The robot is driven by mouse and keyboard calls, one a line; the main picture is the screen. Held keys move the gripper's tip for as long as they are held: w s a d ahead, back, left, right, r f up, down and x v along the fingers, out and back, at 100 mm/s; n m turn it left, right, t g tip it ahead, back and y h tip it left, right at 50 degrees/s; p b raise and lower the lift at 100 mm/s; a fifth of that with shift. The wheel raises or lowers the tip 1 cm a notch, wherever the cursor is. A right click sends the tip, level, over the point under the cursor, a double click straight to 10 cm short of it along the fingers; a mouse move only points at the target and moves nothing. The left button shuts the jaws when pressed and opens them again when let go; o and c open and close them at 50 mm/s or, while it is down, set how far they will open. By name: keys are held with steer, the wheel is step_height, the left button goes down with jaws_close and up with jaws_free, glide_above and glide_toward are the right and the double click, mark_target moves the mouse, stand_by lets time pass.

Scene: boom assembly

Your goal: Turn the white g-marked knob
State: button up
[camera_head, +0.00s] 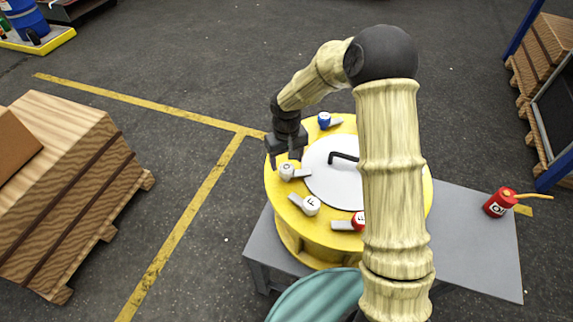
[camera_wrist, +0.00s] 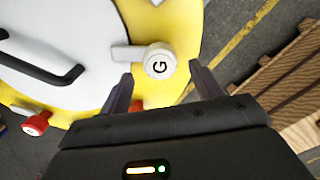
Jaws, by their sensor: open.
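The white g-marked knob (camera_head: 287,171) sits on the rim of the yellow round drum (camera_head: 303,246), with a grey lever beside it. In the wrist view the knob (camera_wrist: 160,63) shows its black G, and its lever points left. My gripper (camera_head: 285,162) is over the left side of the drum, right at the knob. In the wrist view the gripper's (camera_wrist: 160,76) fingers are apart and empty, one on each side of the knob, which appears just ahead of the tips. I cannot tell whether they touch it.
A white F-marked knob (camera_head: 311,205), a red knob (camera_head: 358,221) and a blue knob (camera_head: 324,119) share the rim. A black handle (camera_head: 343,157) stands on the white lid. A red can (camera_head: 497,204) is on the grey table (camera_head: 470,240). A wooden crate (camera_head: 70,180) stands left.

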mark_target(286, 167)
step_height(286, 167, down, 4)
steer(key=shift+f+p, duration=0.1)
steer(key=shift+p, duration=0.2)
steer(key=c, duration=1)
steer(key=shift+o, duration=0.2)
